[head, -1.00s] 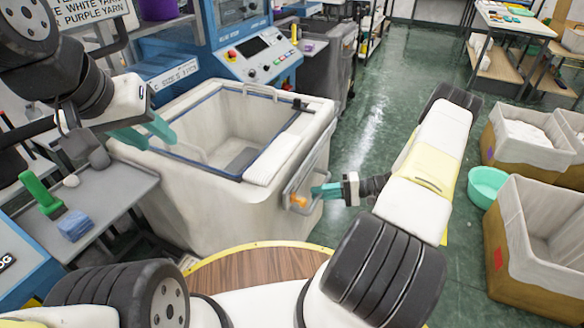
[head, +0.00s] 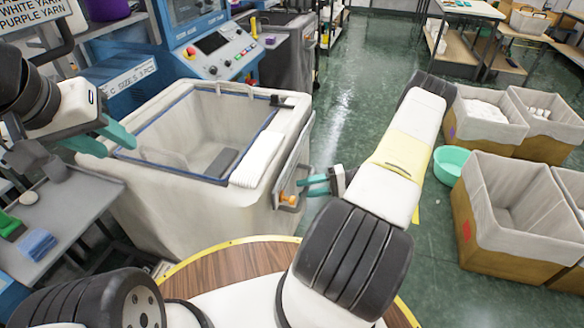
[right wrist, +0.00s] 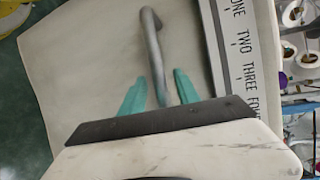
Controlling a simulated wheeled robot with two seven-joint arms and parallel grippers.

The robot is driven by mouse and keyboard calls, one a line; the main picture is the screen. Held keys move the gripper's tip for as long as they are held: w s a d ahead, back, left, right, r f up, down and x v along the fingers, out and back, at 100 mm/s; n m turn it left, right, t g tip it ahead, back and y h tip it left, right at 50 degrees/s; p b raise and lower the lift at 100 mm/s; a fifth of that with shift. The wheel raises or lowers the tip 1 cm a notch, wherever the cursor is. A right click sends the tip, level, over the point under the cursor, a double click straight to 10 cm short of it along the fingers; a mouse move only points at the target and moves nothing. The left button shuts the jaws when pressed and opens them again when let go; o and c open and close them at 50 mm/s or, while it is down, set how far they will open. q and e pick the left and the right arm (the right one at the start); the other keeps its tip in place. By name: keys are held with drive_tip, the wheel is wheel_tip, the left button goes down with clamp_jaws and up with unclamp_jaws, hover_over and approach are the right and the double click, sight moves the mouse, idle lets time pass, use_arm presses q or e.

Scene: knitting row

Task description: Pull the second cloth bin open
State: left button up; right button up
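A large cream bin (head: 130,195) with a blue inner rim stands at centre left in the head view. I cannot tell whether it is the second cloth bin. My right gripper (head: 314,185) is beside its right side, near a small tray holding something orange (head: 287,197). In the right wrist view, my right gripper's teal fingers (right wrist: 158,90) stand apart on either side of a grey bar handle (right wrist: 152,40) over a cream surface (right wrist: 95,60). Gaps show beside the bar. My left gripper (head: 110,140) is open and empty by the large bin's left rim.
A rail (right wrist: 238,45) lettered ONE, TWO, THREE, FOUR runs beside the cream surface. Cloth-lined boxes (head: 467,200) and a teal basin (head: 450,160) stand at right. A grey side table (head: 75,215) is at left. Green floor (head: 360,95) is clear in the middle.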

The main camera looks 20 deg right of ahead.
drive_tip(key=v, duration=0.7)
drive_tip(key=shift+d, duration=0.35)
drive_tip(key=a+r+n+g+h, duration=0.2)
drive_tip(key=a+r+h, duration=0.25)
drive_tip(key=r, duration=0.65)
drive_tip(key=a+r+n+g+h, duration=0.1)
drive_tip(key=a+r+g+h, duration=0.3)
drive_tip(key=r, duration=0.8)
drive_tip(key=s+a+r+t+h, duration=0.2)
drive_tip(key=s+a+r+t, duration=0.2)
drive_tip(key=s+r, duration=0.3)
drive_tip(key=s+a+r+n+t+h, duration=0.1)
drive_tip(key=s+a+r+t+h, duration=0.1)
drive_tip(key=s+a+r+t, duration=0.2)
drive_tip(key=s+a+r, duration=0.3)
drive_tip(key=s+r, duration=0.1)
drive_tip(key=r, duration=0.1)
drive_tip(key=shift+t+h, duration=0.3)
drive_tip(key=shift+h, duration=0.05)
